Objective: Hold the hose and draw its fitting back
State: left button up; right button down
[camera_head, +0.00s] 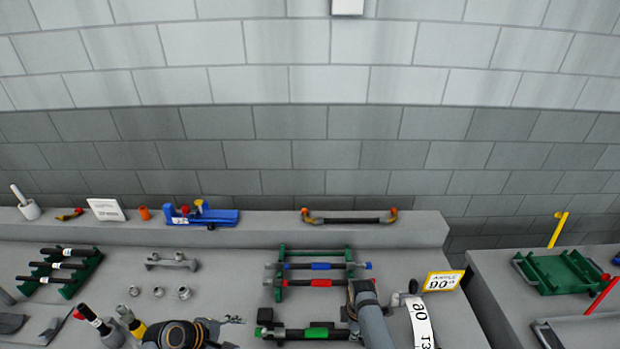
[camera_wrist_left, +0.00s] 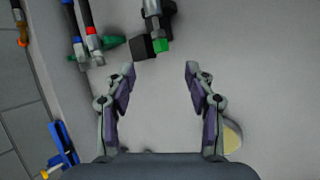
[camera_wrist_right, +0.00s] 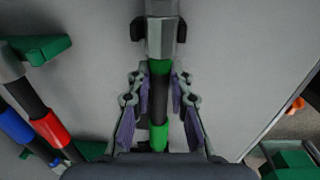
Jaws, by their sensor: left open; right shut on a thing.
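The green-banded hose (camera_wrist_right: 159,139) is dark with green bands and runs up the right wrist view into a grey metal fitting (camera_wrist_right: 161,38). In the head view the hose (camera_head: 318,332) lies near the front of the table. My right gripper (camera_wrist_right: 158,92) is shut on the hose; in the head view its arm partly covers the hose's right end. My left gripper (camera_wrist_left: 159,73) is open and empty. In the left wrist view a grey fitting (camera_wrist_left: 152,10), a small green end (camera_wrist_left: 162,45) and a black block (camera_wrist_left: 142,47) lie ahead of its fingers, apart from them.
A green rack (camera_head: 279,262) with blue- and red-banded hoses stands just behind. A yellow-framed sign (camera_head: 443,281) and white strip (camera_head: 421,322) stand right of my right arm. Loose metal fittings (camera_head: 158,292) lie to the left. A raised ledge (camera_head: 270,224) runs along the back.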

pick_arm(q)
jog(key=shift+v, duration=1)
pick_arm(e)
jog(key=c, duration=1.1)
grip_release()
jog(key=shift+c, duration=0.2)
